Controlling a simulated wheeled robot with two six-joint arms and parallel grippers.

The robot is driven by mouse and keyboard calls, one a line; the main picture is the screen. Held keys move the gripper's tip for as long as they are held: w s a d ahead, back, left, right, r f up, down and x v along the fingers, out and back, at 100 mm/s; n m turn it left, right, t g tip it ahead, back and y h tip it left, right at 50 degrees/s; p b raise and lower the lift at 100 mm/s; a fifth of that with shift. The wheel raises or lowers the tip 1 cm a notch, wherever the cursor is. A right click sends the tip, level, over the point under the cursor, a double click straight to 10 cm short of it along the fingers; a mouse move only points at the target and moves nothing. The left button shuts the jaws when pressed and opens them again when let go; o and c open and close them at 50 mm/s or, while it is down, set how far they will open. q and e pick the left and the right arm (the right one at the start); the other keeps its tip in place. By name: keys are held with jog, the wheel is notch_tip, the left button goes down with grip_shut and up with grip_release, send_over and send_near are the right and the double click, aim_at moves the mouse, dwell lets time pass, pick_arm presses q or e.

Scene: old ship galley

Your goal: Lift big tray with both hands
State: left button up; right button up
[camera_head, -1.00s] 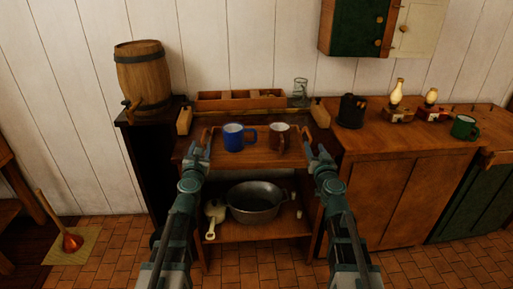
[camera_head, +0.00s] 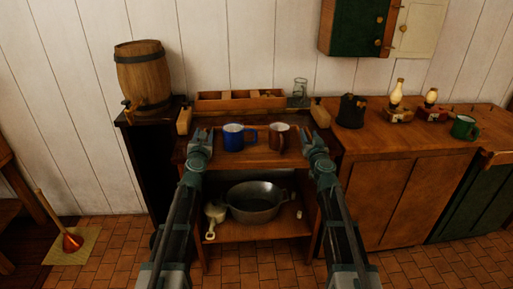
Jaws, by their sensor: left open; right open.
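The big wooden tray (camera_head: 258,158) lies level on the upper surface of the wooden stand, in the middle of the view. A blue mug (camera_head: 233,138) and a brown mug (camera_head: 279,138) stand upright on it. My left gripper (camera_head: 203,134) is open at the tray's left end. My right gripper (camera_head: 308,136) is open at the tray's right end. The grippers hide the tray's ends, so I cannot tell whether the jaws are around the handles or touching them.
A divided wooden box (camera_head: 240,101) and a glass jar (camera_head: 300,91) are behind the tray. A barrel (camera_head: 143,78) stands at left. A dark canister (camera_head: 351,111) stands on the right counter (camera_head: 400,143). A metal pot (camera_head: 256,203) sits on the shelf below.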

pick_arm(q)
grip_shut()
pick_arm(e)
grip_shut()
pick_arm(q)
jog(key=shift+a, duration=0.1)
pick_arm(e)
jog(key=shift+d, duration=0.1)
